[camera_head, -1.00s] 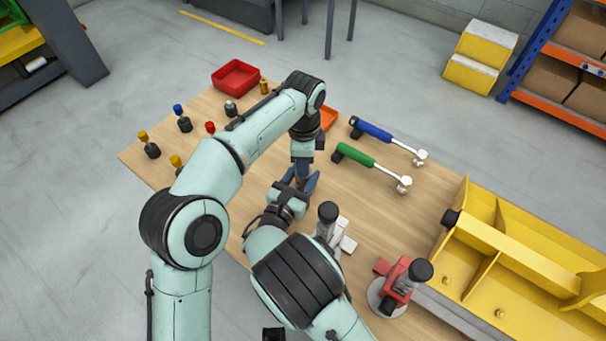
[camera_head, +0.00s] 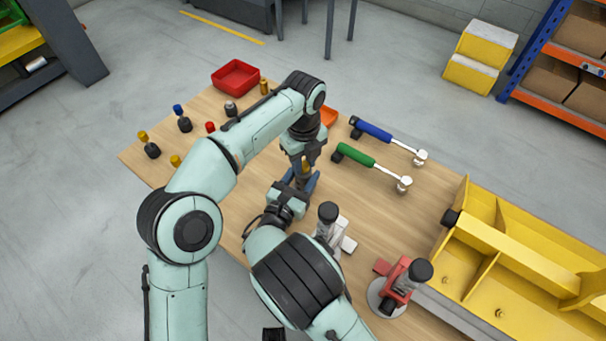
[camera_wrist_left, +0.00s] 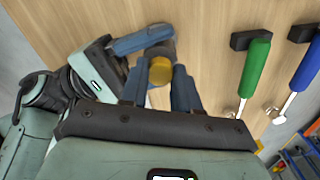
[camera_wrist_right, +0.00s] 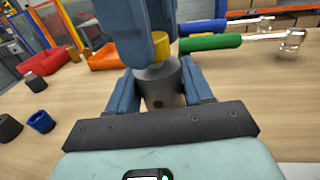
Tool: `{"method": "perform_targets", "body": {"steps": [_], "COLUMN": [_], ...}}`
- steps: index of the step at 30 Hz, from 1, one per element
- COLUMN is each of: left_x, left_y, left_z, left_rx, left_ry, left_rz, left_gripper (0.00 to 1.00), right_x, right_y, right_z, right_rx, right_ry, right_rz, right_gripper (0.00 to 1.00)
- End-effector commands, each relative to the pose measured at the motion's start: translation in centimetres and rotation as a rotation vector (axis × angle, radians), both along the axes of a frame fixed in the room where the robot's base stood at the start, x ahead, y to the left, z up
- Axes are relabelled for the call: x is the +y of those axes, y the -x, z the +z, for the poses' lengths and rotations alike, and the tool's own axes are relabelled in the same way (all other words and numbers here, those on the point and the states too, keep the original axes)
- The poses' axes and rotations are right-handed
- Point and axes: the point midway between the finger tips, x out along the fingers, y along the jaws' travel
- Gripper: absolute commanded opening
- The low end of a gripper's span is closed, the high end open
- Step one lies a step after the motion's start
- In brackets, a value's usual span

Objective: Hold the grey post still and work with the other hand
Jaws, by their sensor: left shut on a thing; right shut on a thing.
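The grey post (camera_wrist_right: 162,84) stands upright between the fingers of my right gripper (camera_wrist_right: 163,92), which is shut on it. A small yellow cylinder (camera_wrist_right: 160,46) is at the top of the post; whether it is seated there I cannot tell. My left gripper (camera_wrist_left: 160,78) comes from above and is shut on the yellow cylinder (camera_wrist_left: 160,70). In the head view the yellow cylinder (camera_head: 305,166) shows between the left gripper (camera_head: 304,163) and the right gripper (camera_head: 301,184). The post is mostly hidden by the fingers there.
A green-handled tool (camera_head: 356,154) and a blue-handled tool (camera_head: 374,130) lie right of the grippers. A red tray (camera_head: 236,77) and several capped pieces stand at the back left. A red clamp-like device (camera_head: 399,284) and a yellow ribbed structure (camera_head: 515,240) stand at the right.

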Motion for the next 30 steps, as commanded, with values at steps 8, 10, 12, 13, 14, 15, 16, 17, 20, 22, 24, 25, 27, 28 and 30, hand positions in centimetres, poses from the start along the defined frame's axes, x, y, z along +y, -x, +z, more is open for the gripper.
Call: {"method": "perform_targets", "body": {"steps": [8, 10, 12, 13, 14, 15, 16, 17, 20, 22, 24, 25, 27, 28, 30], "left_x": [0.04, 0.04, 0.04, 0.04, 0.04, 0.04, 0.03, 0.02, 0.07, 0.06, 0.03, 0.03, 0.06, 0.05, 0.05], "left_y": [-0.03, -0.03, -0.03, -0.04, -0.03, -0.03, -0.03, -0.02, -0.04, -0.03, -0.03, -0.03, -0.04, -0.04, -0.04], "left_z": [0.1, 0.1, 0.11, 0.11, 0.11, 0.11, 0.11, 0.11, 0.1, 0.1, 0.12, 0.13, 0.13, 0.14, 0.15], "left_rx": [-0.002, -0.002, -0.002, -0.002, -0.002, -0.002, -0.001, -0.001, -0.001, -0.001, -0.002, -0.003, -0.002, -0.003, -0.003], "left_ry": [0.0, 0.0, 0.0, 0.0, 0.0, 0.0, 0.0, 0.0, 0.0, 0.0, 0.001, 0.001, 0.0, 0.001, 0.001], "left_rz": [-0.173, -0.172, -0.171, -0.171, -0.174, -0.186, -0.205, -0.234, -0.382, -0.499, -0.614, -0.664, -0.776, -0.823, -0.915], "left_gripper": [0.09, 0.09, 0.09, 0.09, 0.09, 0.09, 0.09, 0.09, 0.09, 0.09, 0.09, 0.09, 0.09, 0.09, 0.09], "right_x": [-0.02, -0.02, -0.02, -0.03, -0.03, -0.03, -0.03, -0.03, -0.04, -0.04, -0.04, -0.04, -0.04, -0.04, -0.04], "right_y": [0.0, 0.0, 0.0, 0.0, 0.0, 0.0, 0.0, 0.0, 0.0, 0.0, 0.0, 0.0, 0.0, 0.0, 0.0], "right_z": [-0.01, -0.01, -0.01, -0.01, -0.02, -0.02, -0.02, -0.02, -0.02, -0.02, -0.02, -0.02, -0.03, -0.03, -0.03], "right_rx": [0.001, 0.001, 0.001, 0.001, 0.001, 0.001, 0.001, 0.001, 0.001, 0.001, 0.001, 0.001, 0.001, 0.001, 0.001], "right_ry": [0.0, 0.0, 0.0, 0.0, 0.0, 0.0, 0.0, 0.0, 0.0, 0.0, 0.0, 0.0, 0.0, 0.0, 0.0], "right_rz": [-0.001, -0.001, -0.001, -0.001, -0.001, -0.001, -0.001, -0.001, -0.001, -0.001, -0.001, -0.001, -0.001, -0.001, -0.001], "right_gripper": [0.0, 0.0, 0.0, 0.0, 0.0, 0.0, 0.0, 0.0, 0.0, 0.0, 0.0, 0.0, 0.0, 0.0, 0.0]}}
